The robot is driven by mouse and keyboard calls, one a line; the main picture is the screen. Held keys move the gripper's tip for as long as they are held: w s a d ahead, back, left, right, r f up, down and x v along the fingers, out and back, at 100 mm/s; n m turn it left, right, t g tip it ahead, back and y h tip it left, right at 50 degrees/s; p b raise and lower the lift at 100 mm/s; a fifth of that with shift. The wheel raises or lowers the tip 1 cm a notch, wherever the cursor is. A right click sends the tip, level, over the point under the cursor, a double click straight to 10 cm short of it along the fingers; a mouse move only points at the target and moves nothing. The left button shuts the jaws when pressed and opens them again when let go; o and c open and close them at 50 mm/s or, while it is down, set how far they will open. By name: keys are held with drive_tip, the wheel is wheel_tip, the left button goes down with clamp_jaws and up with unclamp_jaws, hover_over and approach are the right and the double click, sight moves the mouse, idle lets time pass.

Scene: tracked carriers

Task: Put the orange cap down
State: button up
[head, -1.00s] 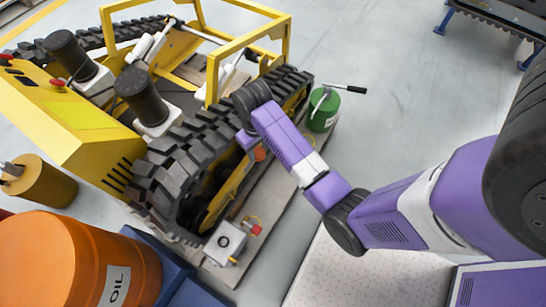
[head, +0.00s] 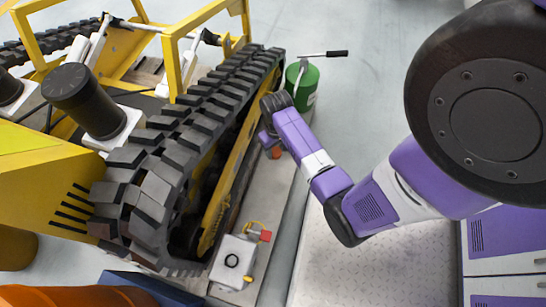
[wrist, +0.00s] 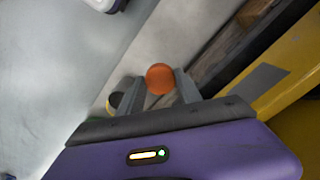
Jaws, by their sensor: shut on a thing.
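The orange cap (wrist: 160,78) is between the two fingers of my gripper (wrist: 157,88) in the wrist view, and the fingers are shut on it. In the head view the cap shows as a small orange spot (head: 276,152) just below my gripper (head: 268,140), beside the black track of the yellow vehicle. A light grey plank or ledge (wrist: 180,35) lies beneath the cap in the wrist view. I cannot tell whether the cap touches it.
The yellow tracked vehicle (head: 150,180) stands close on the left of my gripper. A green canister with a lever (head: 302,85) stands just beyond it. A grey box with a red knob (head: 234,260) sits on the ledge nearer me. Open floor (head: 370,80) lies to the right.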

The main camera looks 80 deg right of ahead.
wheel_tip(320, 180, down, 16)
drive_tip(key=b, duration=0.7)
drive_tip(key=shift+f, duration=0.15)
drive_tip(key=o, duration=1.4)
drive_tip(key=shift+c, duration=0.2)
